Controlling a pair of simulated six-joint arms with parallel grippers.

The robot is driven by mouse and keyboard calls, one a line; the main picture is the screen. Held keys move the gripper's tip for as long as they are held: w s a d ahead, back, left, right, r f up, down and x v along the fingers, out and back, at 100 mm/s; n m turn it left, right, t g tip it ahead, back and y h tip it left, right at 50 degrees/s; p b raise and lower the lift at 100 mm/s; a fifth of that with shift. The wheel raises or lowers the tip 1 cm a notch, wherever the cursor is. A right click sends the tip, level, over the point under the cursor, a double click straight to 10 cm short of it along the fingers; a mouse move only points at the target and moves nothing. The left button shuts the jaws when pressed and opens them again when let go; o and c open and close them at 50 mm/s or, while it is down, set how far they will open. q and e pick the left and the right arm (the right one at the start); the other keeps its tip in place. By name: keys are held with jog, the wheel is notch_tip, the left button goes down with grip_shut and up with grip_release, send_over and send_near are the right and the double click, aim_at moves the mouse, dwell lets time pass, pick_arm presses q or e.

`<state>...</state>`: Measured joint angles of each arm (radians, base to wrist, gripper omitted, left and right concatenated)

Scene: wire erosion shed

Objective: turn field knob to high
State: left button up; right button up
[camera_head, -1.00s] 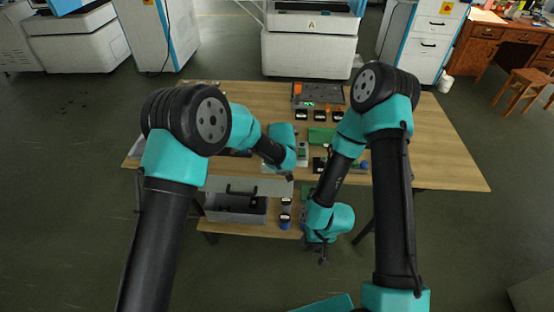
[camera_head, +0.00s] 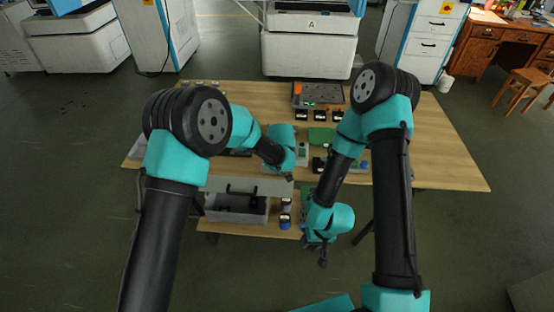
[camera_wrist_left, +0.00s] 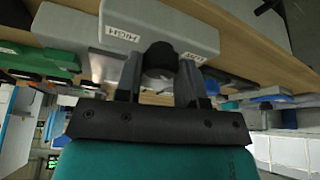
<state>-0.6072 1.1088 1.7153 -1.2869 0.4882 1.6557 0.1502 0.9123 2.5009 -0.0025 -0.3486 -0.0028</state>
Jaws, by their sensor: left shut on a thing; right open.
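The field knob (camera_wrist_left: 160,56) is a dark round knob on the front of a grey box (camera_wrist_left: 165,22). It shows in the left wrist view, between two white labels. The left label reads HIGH (camera_wrist_left: 122,33) upside down; the right one seems to read LOW (camera_wrist_left: 191,58). My left gripper (camera_wrist_left: 159,72) is shut on the knob, one grey finger on each side. I cannot tell where the knob points. In the head view my left gripper (camera_head: 289,178) is small at the table's front edge. My right gripper (camera_head: 323,262) is open and empty, hanging in front of the table.
The wooden table (camera_head: 440,150) has clear room at its right. A black tray (camera_head: 318,95) and several small dark blocks lie towards its back. A grey bin (camera_head: 235,208) stands on the lower shelf, with small jars (camera_head: 285,221) at its right.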

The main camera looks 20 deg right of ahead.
pick_arm(q)
jog(key=shift+m, duration=0.5)
jog(key=m+h, duration=0.1)
jog(key=m, duration=0.2)
jog(key=shift+a+m+g+h, duration=0.1)
jog(key=shift+m+g+h, duration=0.2)
jog(key=shift+h, duration=0.1)
jog(key=shift+m+g+h, duration=0.3)
jog(key=shift+m+h, duration=0.1)
jog(key=shift+m, duration=1)
jog(key=shift+w, duration=0.1)
jog(key=shift+m+g+h, duration=0.5)
jog(key=shift+m, duration=1.6)
jog(key=shift+w+a+m+g, duration=0.1)
jog(key=shift+m+g, duration=0.6)
jog(key=shift+m, duration=0.7)
jog(key=shift+m+h, duration=0.3)
jog(key=shift+m, duration=0.1)
